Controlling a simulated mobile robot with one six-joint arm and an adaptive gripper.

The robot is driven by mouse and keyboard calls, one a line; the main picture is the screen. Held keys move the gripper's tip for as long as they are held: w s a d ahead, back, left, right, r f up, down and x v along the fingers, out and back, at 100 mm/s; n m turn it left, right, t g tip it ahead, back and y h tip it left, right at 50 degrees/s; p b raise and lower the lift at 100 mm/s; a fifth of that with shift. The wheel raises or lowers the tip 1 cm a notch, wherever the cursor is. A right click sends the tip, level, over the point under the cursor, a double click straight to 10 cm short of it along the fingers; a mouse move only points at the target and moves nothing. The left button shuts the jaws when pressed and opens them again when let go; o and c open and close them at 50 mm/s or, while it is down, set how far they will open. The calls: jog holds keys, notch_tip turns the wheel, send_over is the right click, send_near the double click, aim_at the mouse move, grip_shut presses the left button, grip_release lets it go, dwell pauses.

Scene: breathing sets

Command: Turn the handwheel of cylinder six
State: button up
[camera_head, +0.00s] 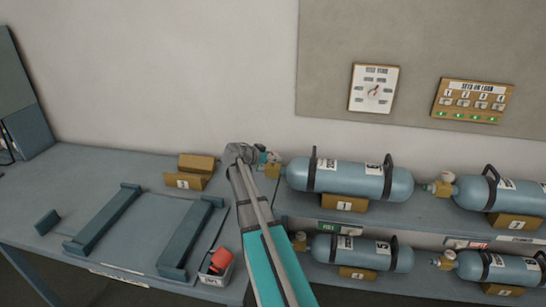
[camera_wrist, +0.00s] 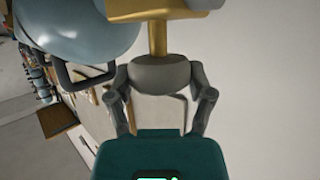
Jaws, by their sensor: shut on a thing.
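The pale blue cylinder marked 6 (camera_head: 350,178) lies on its side on the upper shelf, its valve end to the left. My gripper (camera_head: 264,157) is at that valve end, and my arm hides part of it. In the wrist view, a grey round handwheel (camera_wrist: 160,72) sits on a brass stem (camera_wrist: 158,38) from the brass valve. My gripper (camera_wrist: 160,88) is shut on the handwheel, one finger on each side. The cylinder body and its dark handle also show there (camera_wrist: 85,28).
Another cylinder (camera_head: 500,193) lies to the right, and two more (camera_head: 360,252) (camera_head: 498,267) lie below. On the left are an empty bench cradle (camera_head: 103,217), a brown block (camera_head: 195,170) and a small bin with a red thing (camera_head: 216,270). A gauge panel (camera_head: 374,88) hangs above.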

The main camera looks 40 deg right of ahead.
jog(key=shift+s+n+t, duration=0.1)
jog(key=shift+n+t, duration=0.4)
jog(key=shift+t, duration=0.1)
jog(key=n+t, duration=0.3)
jog(key=shift+t+y, duration=0.4)
jog(key=shift+n+t+y, duration=1.1)
jog(key=shift+n+t, duration=0.8)
jog(key=shift+n, duration=0.1)
jog(key=shift+n+t+y, duration=1.2)
jog(key=shift+n+y, duration=0.2)
jog(key=shift+n, duration=0.2)
jog(key=o, duration=1.1)
jog(key=shift+w, duration=0.2)
jog(key=shift+m+g+h, duration=1.5)
jog(key=shift+m+h, duration=0.1)
jog(key=shift+m, duration=0.2)
